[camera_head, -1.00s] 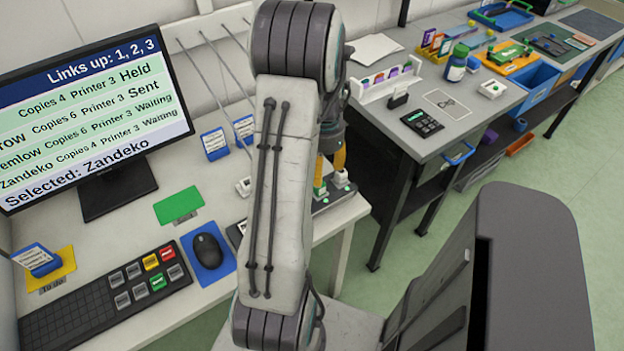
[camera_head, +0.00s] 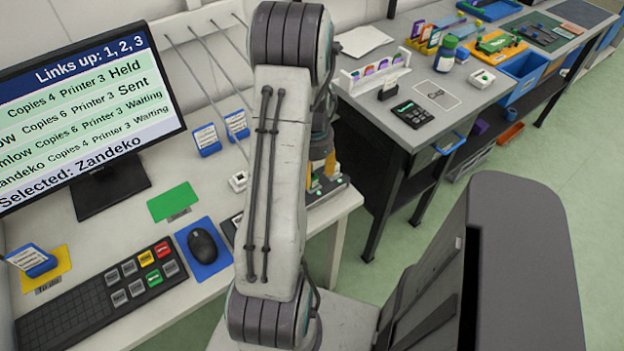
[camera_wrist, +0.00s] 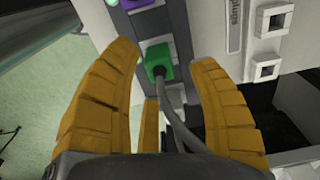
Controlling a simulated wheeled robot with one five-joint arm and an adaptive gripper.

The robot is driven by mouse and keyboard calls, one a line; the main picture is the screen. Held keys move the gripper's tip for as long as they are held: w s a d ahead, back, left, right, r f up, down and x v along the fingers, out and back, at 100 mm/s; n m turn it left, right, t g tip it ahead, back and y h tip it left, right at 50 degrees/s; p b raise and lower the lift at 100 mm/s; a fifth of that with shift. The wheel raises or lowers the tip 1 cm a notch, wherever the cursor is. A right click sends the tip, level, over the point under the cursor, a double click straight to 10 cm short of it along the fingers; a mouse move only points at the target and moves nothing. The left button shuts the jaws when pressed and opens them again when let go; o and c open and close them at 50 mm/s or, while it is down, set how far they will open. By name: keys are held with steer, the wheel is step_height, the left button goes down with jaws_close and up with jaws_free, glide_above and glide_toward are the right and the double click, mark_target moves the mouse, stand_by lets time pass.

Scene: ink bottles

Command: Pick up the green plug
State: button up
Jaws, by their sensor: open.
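The green plug (camera_wrist: 158,62) sits in a grey socket strip in the wrist view, with a grey cable (camera_wrist: 178,110) running from it down between my fingers. My gripper (camera_wrist: 165,64) is open, with one yellow finger to the left of the plug and one to the right. Gaps show between the plug and both fingers. In the head view my arm hides most of the gripper; only bits of yellow finger (camera_head: 330,165) show beside the arm, above the desk's right end. I cannot clearly pick out the plug there.
A purple plug (camera_wrist: 138,4) sits above the green one in the strip. White sockets (camera_wrist: 268,68) lie to the right. The desk holds a monitor (camera_head: 85,110), keyboard (camera_head: 65,310) and mouse (camera_head: 203,246). A cluttered bench (camera_head: 465,115) stands at the right, with open floor before it.

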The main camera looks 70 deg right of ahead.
steer(key=shift+f, duration=1.3)
jaws_close()
